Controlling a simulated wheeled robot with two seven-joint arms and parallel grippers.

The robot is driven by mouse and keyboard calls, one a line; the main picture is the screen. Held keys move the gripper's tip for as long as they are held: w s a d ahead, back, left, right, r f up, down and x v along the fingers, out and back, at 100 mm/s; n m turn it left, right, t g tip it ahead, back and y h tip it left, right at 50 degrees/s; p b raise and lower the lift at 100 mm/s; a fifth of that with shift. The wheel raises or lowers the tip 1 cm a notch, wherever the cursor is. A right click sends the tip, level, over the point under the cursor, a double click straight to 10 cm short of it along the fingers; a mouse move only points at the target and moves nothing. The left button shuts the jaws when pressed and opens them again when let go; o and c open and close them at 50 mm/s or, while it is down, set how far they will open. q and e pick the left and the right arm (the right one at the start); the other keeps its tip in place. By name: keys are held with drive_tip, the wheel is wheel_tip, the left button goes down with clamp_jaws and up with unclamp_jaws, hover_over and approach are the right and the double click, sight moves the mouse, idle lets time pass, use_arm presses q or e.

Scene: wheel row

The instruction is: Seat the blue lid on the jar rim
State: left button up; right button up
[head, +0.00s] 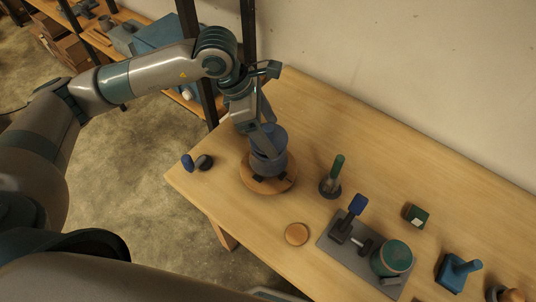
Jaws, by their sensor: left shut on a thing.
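The jar (268,163) is a blue-grey cylinder standing upright on a round wooden board (287,184) near the left end of the table. The blue lid (268,137) is the darker blue round part at its top. My left gripper (264,127) comes down from above and is shut on the lid. The lid is over the jar and looks roughly level. I cannot tell if it touches the rim or is slightly above it, as the fingers and the steep view hide the seam. My right gripper is not in view.
A blue piece (187,162) and a dark round piece (204,162) lie left of the board. A green-handled tool (337,167), a wooden disc (297,234), a grey tray (337,244) with a teal-topped pot (392,258), and a blue block (458,271) stand right. Shelf posts rise behind.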

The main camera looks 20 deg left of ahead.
use_arm(q)
drive_tip(key=shift+b, duration=0.95)
idle(1.8)
drive_tip(key=shift+f+b, duration=0.6)
drive_tip(key=shift+b, duration=0.05)
idle(0.5)
